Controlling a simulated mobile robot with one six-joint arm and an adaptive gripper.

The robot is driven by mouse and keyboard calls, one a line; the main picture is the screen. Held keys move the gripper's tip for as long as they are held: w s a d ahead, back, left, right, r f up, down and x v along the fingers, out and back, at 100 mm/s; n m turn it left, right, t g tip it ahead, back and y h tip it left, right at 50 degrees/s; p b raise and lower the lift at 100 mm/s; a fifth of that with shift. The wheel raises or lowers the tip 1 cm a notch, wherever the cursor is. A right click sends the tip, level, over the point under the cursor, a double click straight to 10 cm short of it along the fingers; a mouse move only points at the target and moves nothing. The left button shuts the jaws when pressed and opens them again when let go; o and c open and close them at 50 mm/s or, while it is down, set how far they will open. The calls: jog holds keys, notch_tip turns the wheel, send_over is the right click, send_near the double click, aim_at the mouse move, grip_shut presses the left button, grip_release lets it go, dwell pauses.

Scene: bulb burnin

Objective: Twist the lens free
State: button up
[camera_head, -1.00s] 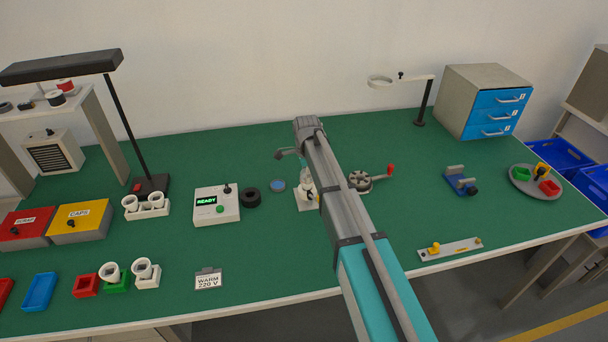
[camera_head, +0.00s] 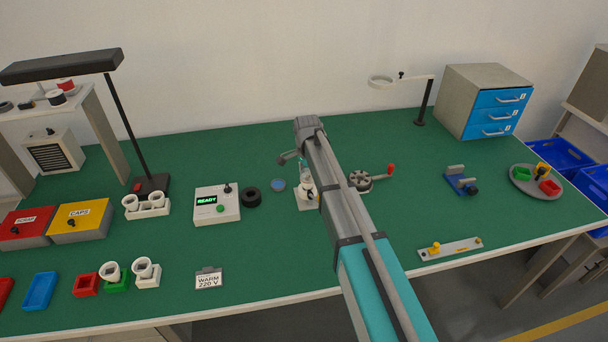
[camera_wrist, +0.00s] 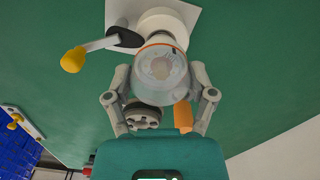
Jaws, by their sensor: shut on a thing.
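The lens (camera_wrist: 162,75) is a clear, rounded cup seen in the wrist view. It sits on a white lamp holder (camera_wrist: 166,22) with a thin orange ring between them. My gripper (camera_wrist: 160,72) has one grey finger on each side of the lens and is shut on it. In the head view the holder (camera_head: 308,205) stands near the middle of the bench. My gripper is largely hidden there by my own arm. A lever (camera_wrist: 105,44) with a yellow knob sticks out beside the holder in the wrist view.
A grey crank wheel with a red knob (camera_head: 360,180) stands just right of my arm. A blue disc (camera_head: 278,185), a black ring (camera_head: 251,197) and a READY box (camera_head: 216,205) lie to the left.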

jog(key=shift+s+d+n, duration=0.1)
jog(key=shift+n, duration=0.4)
jog(key=o, duration=1)
